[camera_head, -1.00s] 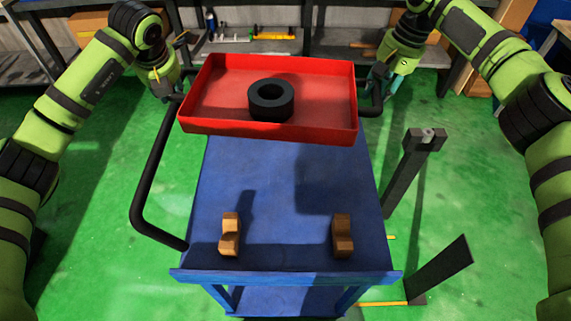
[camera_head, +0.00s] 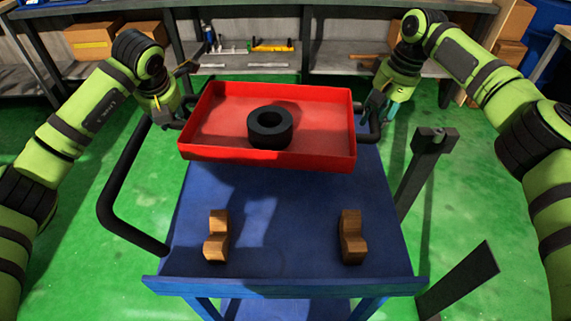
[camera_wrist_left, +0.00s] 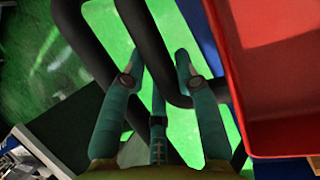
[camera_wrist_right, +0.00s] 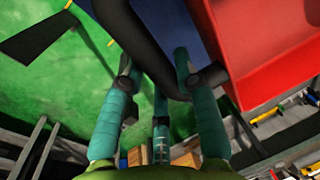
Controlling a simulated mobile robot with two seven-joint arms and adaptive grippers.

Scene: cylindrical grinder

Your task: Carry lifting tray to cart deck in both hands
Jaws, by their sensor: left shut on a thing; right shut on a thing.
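The red lifting tray (camera_head: 200,152) is held level above the far part of the blue cart deck (camera_head: 285,235), with a black ring (camera_head: 270,128) lying in it. My left gripper (camera_head: 172,113) is at the tray's left black handle; the left wrist view shows its fingers (camera_wrist_left: 160,75) around the dark handle bar. My right gripper (camera_head: 378,110) is at the right handle, and the right wrist view shows its fingers (camera_wrist_right: 155,75) closed about that bar. Two wooden blocks, left (camera_head: 217,237) and right (camera_head: 352,238), stand on the near part of the deck.
The cart's black push handle (camera_head: 125,190) bends out at left. A dark post (camera_head: 425,165) and a dark plate (camera_head: 460,280) stand right of the cart. A grey workbench (camera_head: 260,60) with tools and boxes is behind. Green floor shows on both sides.

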